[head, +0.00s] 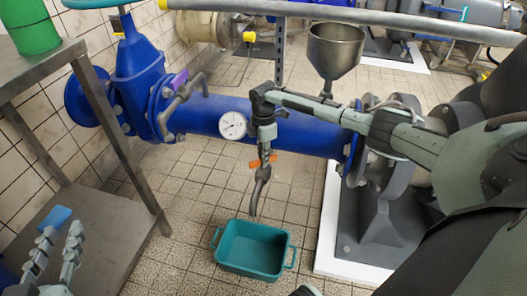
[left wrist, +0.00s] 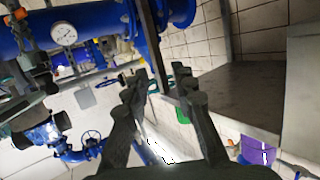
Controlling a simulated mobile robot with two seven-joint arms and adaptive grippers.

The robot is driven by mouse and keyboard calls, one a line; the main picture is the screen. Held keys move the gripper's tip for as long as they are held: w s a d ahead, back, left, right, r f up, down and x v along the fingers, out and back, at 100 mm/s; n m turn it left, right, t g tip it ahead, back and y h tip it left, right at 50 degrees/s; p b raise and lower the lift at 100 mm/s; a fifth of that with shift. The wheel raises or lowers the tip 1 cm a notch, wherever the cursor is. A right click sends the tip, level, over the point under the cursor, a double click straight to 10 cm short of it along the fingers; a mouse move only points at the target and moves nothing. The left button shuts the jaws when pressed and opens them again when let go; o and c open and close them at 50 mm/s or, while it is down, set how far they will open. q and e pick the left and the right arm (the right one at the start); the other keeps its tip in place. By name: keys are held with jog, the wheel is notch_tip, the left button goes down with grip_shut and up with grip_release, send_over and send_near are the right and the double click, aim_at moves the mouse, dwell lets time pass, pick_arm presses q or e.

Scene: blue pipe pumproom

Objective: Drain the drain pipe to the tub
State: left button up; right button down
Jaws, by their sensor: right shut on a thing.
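The blue main pipe (head: 205,114) carries a thin grey drain pipe (head: 260,188) that hangs down with a hooked lower end. A small orange valve handle (head: 276,159) shows on it. The teal tub (head: 254,249) stands on the floor below the drain pipe's outlet, and its visible inside looks empty. My right gripper (head: 265,150) comes from the right and is shut at the orange handle; the fingers hide part of the valve. My left gripper (head: 60,236) is open and empty at the lower left; its parted fingers also show in the left wrist view (left wrist: 158,75).
A metal table (head: 100,235) with a lower shelf stands at the left, with a green container (head: 30,25) on top and a blue item (head: 54,217) below. A pressure gauge (head: 233,126) and a funnel (head: 335,48) are near my right arm. The floor around the tub is clear.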

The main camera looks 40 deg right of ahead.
jog(key=n+p, duration=0.1)
jog(key=n, duration=0.4)
jog(key=shift+a+n, duration=0.1)
jog(key=shift+n, duration=1.5)
pick_arm(q)
jog(key=s+a+f+g+y, duration=0.3)
jog(key=a+f, duration=0.3)
jog(key=f, duration=0.2)
jog(key=shift+s+a+n+g, duration=0.15)
jog(key=shift+s+n+g, duration=0.2)
jog(key=shift+g, duration=0.45)
pick_arm(e)
jog(key=shift+n, duration=1.1)
pick_arm(q)
jog(key=shift+p, duration=0.3)
pick_arm(e)
jog(key=c, duration=1.6)
grip_release()
notch_tip(320, 180, up, 12)
